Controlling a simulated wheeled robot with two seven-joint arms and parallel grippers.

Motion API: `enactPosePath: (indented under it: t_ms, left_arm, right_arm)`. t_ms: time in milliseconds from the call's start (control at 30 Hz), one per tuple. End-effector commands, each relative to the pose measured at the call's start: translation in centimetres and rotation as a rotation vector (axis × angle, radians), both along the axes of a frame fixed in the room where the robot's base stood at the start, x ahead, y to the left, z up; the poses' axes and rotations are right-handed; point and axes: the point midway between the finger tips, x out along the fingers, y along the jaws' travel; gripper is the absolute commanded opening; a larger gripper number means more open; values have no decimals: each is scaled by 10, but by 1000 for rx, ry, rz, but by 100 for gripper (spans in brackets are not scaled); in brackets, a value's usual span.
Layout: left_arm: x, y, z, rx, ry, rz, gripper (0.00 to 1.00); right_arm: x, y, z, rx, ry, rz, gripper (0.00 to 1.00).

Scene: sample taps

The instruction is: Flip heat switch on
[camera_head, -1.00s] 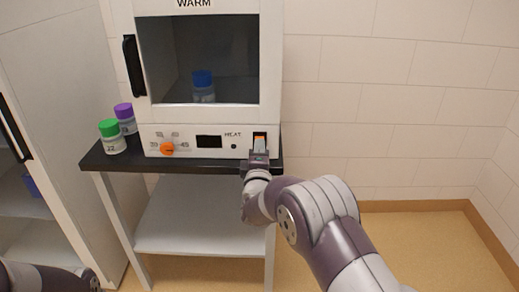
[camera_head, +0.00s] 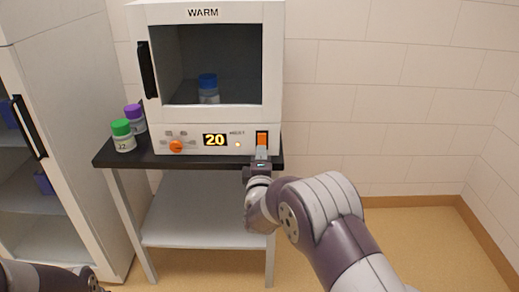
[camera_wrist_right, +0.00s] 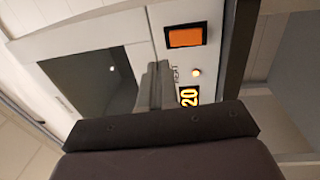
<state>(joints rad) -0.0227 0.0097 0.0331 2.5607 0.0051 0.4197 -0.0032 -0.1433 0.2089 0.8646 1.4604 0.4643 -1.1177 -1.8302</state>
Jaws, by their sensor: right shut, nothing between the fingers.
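The heat switch (camera_head: 262,139) is an orange rocker in a dark frame at the right end of the warmer's front panel. It also shows in the right wrist view (camera_wrist_right: 185,37). The display (camera_head: 215,140) is lit and reads 20, and the small round lamp (camera_head: 238,144) beside it glows. My right gripper (camera_head: 261,157) is shut and empty, just below and in front of the switch; I cannot tell whether it touches it. In the wrist view its closed fingers (camera_wrist_right: 155,85) point toward the panel. Part of my left arm shows at the lower left, its gripper out of view.
The warmer (camera_head: 206,116) stands on a dark-topped table (camera_head: 170,160). A blue-capped bottle (camera_head: 208,88) is inside it. Green-capped (camera_head: 122,135) and purple-capped (camera_head: 135,117) bottles stand at its left. An orange dial (camera_head: 176,146) is on the panel. A white cabinet (camera_head: 70,120) stands at left.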

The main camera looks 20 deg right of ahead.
Motion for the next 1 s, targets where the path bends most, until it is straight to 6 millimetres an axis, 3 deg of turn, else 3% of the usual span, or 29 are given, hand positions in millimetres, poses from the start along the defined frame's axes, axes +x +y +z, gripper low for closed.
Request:
enactPosePath:
  t_ms: [200,400,900,1000]
  left_arm:
    - [0,0,10,0,0,0,68]
    - [0,0,13,0,0,0,68]
    - [0,0,13,0,0,0,68]
    - [0,0,13,0,0,0,68]
  right_arm:
    - [-42,12,6,1,3,1,0]
    - [-63,18,7,0,4,0,0]
    - [-66,18,7,6,2,0,0]
    - [-64,21,-4,135,19,25,0]
